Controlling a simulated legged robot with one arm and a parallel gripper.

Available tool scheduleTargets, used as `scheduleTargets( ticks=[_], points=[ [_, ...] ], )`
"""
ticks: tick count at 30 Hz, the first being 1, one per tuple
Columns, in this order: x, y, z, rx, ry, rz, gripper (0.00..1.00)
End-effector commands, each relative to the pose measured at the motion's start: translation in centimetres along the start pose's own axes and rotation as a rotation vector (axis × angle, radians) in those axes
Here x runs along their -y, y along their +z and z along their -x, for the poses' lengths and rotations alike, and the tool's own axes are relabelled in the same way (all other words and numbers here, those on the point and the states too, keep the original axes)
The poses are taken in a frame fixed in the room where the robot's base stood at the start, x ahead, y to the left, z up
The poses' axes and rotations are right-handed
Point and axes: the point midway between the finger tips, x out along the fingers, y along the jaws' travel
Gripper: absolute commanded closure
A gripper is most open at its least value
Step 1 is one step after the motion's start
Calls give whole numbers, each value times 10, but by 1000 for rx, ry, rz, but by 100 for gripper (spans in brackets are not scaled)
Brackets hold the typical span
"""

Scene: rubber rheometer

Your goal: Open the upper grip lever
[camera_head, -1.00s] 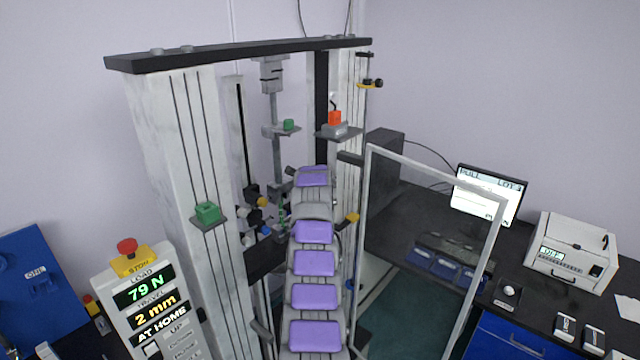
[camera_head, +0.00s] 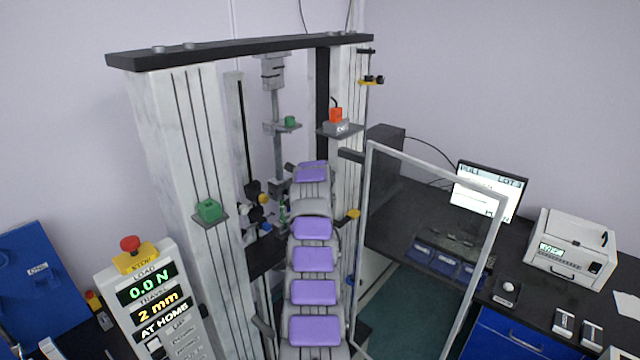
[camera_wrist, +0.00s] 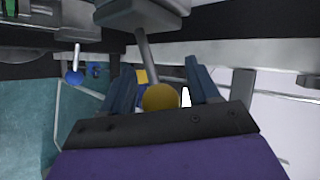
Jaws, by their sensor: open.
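My gripper (camera_wrist: 158,66) is open in the wrist view, with one dark blue finger on each side of a yellow ball knob (camera_wrist: 160,98). The knob ends a grey rod that comes down from a grey block (camera_wrist: 145,12). I cannot tell whether either finger touches it. A blue ball knob (camera_wrist: 75,77) on a pale rod is farther left, outside the fingers. In the head view, a yellow knob (camera_head: 264,199) sits above a blue knob (camera_head: 266,227) inside the test frame, left of my arm. My fingers are hidden there, and part of the grip is obscured.
A marble-like column (camera_head: 190,150) stands left of my arm and a grey-framed guard door (camera_head: 435,170) stands open at right. The control panel (camera_head: 150,300) reads 0.0 N, 2 mm, AT HOME. A dark bench with a monitor (camera_head: 487,190) and a white printer-like device (camera_head: 570,248) is at right.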

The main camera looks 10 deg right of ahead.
Motion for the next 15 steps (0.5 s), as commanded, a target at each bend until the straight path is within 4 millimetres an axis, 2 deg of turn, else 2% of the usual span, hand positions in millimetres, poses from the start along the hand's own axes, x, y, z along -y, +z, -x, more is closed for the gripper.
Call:
scheduleTargets(
  ticks=[8,15],
  points=[
    [0,1,3,1,-1,0,40],
    [-2,3,23,3,-2,1,40]
  ],
)
